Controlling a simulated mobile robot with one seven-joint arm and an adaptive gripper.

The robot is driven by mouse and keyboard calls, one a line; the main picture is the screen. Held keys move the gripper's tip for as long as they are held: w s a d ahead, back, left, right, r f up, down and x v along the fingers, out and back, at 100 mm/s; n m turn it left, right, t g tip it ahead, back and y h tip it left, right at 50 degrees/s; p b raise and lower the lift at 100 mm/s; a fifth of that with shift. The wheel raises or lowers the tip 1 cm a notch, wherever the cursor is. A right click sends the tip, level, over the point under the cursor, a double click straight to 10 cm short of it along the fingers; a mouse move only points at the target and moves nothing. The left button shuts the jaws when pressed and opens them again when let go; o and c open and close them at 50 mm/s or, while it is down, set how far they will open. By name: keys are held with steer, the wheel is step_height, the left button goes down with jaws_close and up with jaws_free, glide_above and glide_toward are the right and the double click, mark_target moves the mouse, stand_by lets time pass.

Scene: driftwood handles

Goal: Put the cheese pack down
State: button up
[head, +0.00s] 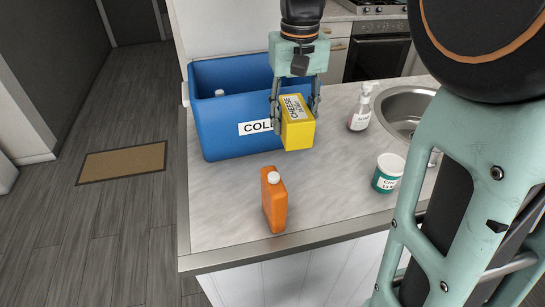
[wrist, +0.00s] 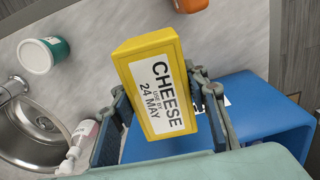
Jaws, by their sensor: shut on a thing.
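The yellow cheese pack (head: 297,122) has a white label reading CHEESE. My gripper (head: 296,110) is shut on it, with one finger on each side. In the head view the pack hangs in front of the right part of the blue bin, and its height above the counter is hard to judge. In the wrist view the pack (wrist: 158,84) fills the space between the fingers (wrist: 162,100), label facing the camera and slightly tilted. The counter (head: 225,215) shows bare below and in front of the pack.
A blue bin (head: 218,130) labelled COL..., partly hidden, stands behind. An orange bottle (head: 273,203) stands near the front edge. The counter between bottle and tub is clear.

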steer(key=shift+s+a+r+b, duration=0.2)
steer(key=shift+s+r+b, duration=0.15)
steer(key=shift+r, duration=0.1)
steer(key=shift+s+a+r+b, duration=0.2)
steer(key=shift+s+r+b, duration=0.1)
steer(key=shift+r, duration=0.15)
step_height(320, 180, down, 18)
steer(key=shift+r+b, duration=0.2)
steer(key=shift+b, duration=0.4)
steer(key=shift+f, duration=0.15)
steer(key=o, duration=1.3)
